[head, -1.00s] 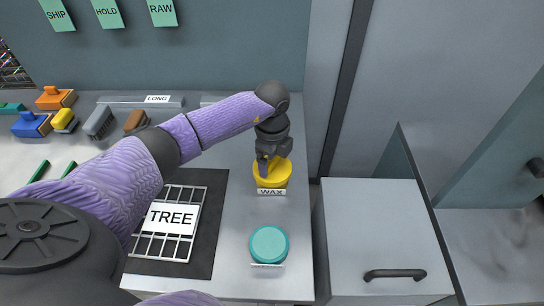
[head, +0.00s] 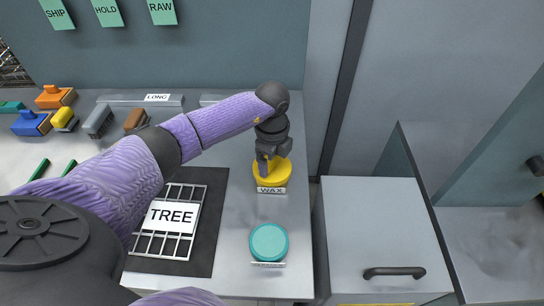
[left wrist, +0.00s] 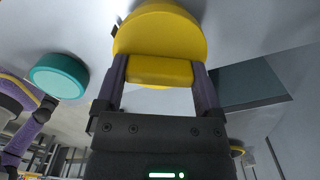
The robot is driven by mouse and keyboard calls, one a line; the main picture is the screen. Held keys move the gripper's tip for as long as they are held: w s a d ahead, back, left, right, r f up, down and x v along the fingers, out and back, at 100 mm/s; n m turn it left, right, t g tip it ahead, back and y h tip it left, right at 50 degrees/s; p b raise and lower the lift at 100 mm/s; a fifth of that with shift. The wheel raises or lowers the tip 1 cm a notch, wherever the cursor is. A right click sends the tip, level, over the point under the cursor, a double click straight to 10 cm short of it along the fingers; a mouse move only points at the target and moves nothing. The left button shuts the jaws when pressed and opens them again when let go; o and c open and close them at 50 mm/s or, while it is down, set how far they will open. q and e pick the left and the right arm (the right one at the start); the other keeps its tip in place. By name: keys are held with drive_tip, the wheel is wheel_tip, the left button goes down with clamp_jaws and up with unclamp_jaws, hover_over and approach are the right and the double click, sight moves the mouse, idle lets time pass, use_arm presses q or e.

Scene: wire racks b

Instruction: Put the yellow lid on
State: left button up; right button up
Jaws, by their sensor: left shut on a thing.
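The yellow lid (head: 271,173) is a round disc with a block-shaped grip on top, at the WAX label on the right part of the bench. My left gripper (head: 264,160) reaches down to it from above. In the left wrist view, the two fingers (left wrist: 160,72) are shut on the block grip of the yellow lid (left wrist: 160,35). What lies directly under the lid is hidden, so I cannot tell whether it rests on a container. My right gripper does not show.
A teal round lid or pot (head: 269,242) stands nearer on the bench. A wire rack labelled TREE (head: 170,216) lies on a dark mat to the left. Several brushes, one orange (head: 55,96), are at the back left. A grey drawer cabinet (head: 375,225) stands right of the bench.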

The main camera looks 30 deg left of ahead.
use_arm(q)
drive_tip(key=shift+f, duration=0.4)
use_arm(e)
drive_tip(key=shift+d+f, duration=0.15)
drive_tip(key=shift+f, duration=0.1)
use_arm(q)
drive_tip(key=shift+f+b, duration=0.4)
drive_tip(key=shift+b, duration=0.05)
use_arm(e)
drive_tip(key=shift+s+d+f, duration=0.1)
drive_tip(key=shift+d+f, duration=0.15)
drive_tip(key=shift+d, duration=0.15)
use_arm(q)
drive_tip(key=o, duration=1)
drive_tip(key=shift+c, duration=0.2)
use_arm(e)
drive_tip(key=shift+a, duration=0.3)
use_arm(q)
drive_tip(key=shift+r, duration=0.2)
wheel_tip(320, 180, up, 10)
drive_tip(key=p, duration=0.3)
drive_tip(key=shift+f, duration=0.2)
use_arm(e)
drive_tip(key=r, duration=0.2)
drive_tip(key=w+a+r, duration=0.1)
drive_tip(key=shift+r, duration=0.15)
use_arm(q)
drive_tip(key=shift+s+f, duration=0.1)
